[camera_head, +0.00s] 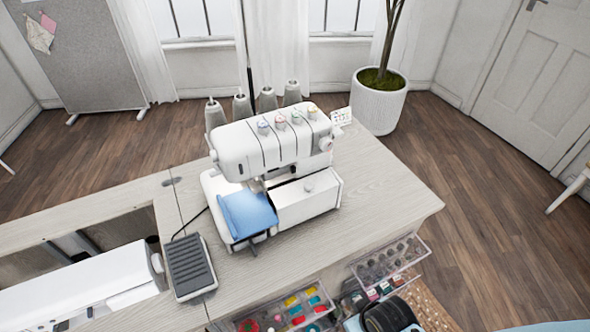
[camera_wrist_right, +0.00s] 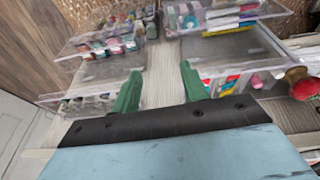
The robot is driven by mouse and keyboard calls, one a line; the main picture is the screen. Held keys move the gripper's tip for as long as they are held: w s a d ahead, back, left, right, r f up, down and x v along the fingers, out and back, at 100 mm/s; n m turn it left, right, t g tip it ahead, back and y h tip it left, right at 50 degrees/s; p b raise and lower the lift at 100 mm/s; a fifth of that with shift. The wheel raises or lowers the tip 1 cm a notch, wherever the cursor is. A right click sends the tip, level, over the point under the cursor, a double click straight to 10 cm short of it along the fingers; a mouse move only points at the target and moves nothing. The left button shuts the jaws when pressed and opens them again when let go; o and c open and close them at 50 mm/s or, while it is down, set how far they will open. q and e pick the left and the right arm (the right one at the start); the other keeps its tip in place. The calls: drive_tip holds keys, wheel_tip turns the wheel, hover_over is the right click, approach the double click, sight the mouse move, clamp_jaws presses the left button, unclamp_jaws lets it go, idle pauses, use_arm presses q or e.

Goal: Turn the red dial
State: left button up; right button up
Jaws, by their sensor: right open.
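The white sewing machine (camera_head: 262,150) stands on the cabinet top in the head view. A row of several small colored dials runs along its top. The red dial (camera_head: 280,122) looks pinkish-red and sits between a bluish dial (camera_head: 263,127) and a green dial (camera_head: 296,117). My right gripper (camera_wrist_right: 160,88) shows in the right wrist view with its two green fingers apart and nothing between them. It points at open drawers, and the machine's dials are not in that view. My left gripper is not in view.
Clear open drawers with sewing supplies jut from the cabinet front (camera_head: 390,262). A black foot pedal (camera_head: 190,265) lies left of the machine, and blue cloth (camera_head: 248,212) lies at its front. The wooden top (camera_head: 385,190) is bare to the right. A potted plant (camera_head: 378,103) stands behind.

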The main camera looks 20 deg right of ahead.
drive_tip(key=w+a+r+n+t, duration=0.2)
drive_tip(key=w+r+t, duration=0.3)
drive_tip(key=w+r, duration=0.5)
drive_tip(key=w+a+r+n+t+y, duration=0.1)
drive_tip(key=w+r+n+t, duration=0.35)
drive_tip(key=r, duration=0.95)
drive_tip(key=w+a+r+n+t, duration=0.15)
drive_tip(key=w+r+t, duration=0.35)
drive_tip(key=w+r, duration=0.65)
drive_tip(key=a+r+n+g+y, duration=0.6)
drive_tip(key=a+r+n+y, duration=0.25)
drive_tip(key=n, duration=0.75)
drive_tip(key=a+r+n+g+y, duration=0.65)
drive_tip(key=a+n+y, duration=0.3)
drive_tip(key=n, duration=0.65)
drive_tip(key=n+g+h+b, duration=0.1)
drive_tip(key=n+g+h, duration=0.45)
drive_tip(key=h, duration=0.95)
approach(281, 118)
drive_tip(key=shift+n+t, duration=0.95)
drive_tip(key=x, duration=0.2)
drive_tip(key=s+x, duration=0.1)
drive_tip(key=x, duration=0.5)
drive_tip(key=shift+s+a+f, duration=0.1)
drive_tip(key=shift+s+f, duration=0.15)
drive_tip(key=shift+f, duration=0.05)
